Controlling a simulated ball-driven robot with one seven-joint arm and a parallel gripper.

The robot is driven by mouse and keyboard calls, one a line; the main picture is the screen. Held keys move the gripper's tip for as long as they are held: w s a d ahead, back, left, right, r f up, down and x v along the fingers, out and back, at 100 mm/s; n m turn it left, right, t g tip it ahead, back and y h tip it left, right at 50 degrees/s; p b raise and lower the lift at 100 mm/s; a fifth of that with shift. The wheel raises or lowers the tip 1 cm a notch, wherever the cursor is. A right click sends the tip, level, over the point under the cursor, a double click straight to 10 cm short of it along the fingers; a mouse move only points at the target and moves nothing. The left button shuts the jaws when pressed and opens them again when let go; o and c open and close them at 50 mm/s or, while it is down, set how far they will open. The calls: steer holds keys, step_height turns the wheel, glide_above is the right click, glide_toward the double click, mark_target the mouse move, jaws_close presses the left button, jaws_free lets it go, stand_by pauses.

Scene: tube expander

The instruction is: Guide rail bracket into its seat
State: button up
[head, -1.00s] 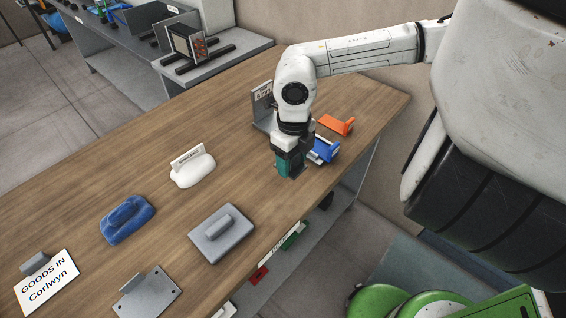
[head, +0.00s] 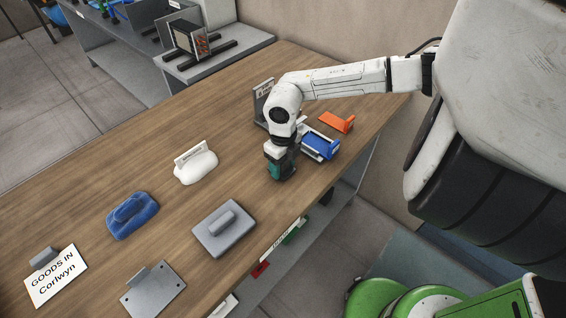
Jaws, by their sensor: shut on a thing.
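My gripper (head: 279,172) points down over the wooden table near its right front edge. It is shut on a small teal piece (head: 273,168), mostly hidden by the dark jaws; I cannot tell its full shape or whether it touches the table. No label shows which piece is the rail bracket. A blue piece (head: 319,145) sits in a pale frame just right of and behind my gripper. An orange L-shaped piece (head: 337,122) lies farther back. A grey upright with a label (head: 264,100) stands behind my arm, its lower part hidden.
On the wooden table (head: 120,170), a white labelled holder (head: 195,163), a blue moulded block (head: 132,215), a grey block with a handle (head: 223,228), a grey plate (head: 152,290) and a "GOODS IN Corlwyn" sign (head: 55,275) stand left of my gripper. The table's back is clear.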

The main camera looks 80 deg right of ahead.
steer(key=shift+f, duration=0.25)
steer(key=o, duration=1.1)
steer(key=shift+r, duration=0.1)
steer(key=r, duration=0.3)
steer(key=r+b, duration=0.1)
steer(key=r, duration=0.3)
steer(key=r+b, duration=0.1)
steer(key=r, duration=0.2)
steer(key=shift+s+r, duration=0.25)
steer(key=shift+r, duration=0.15)
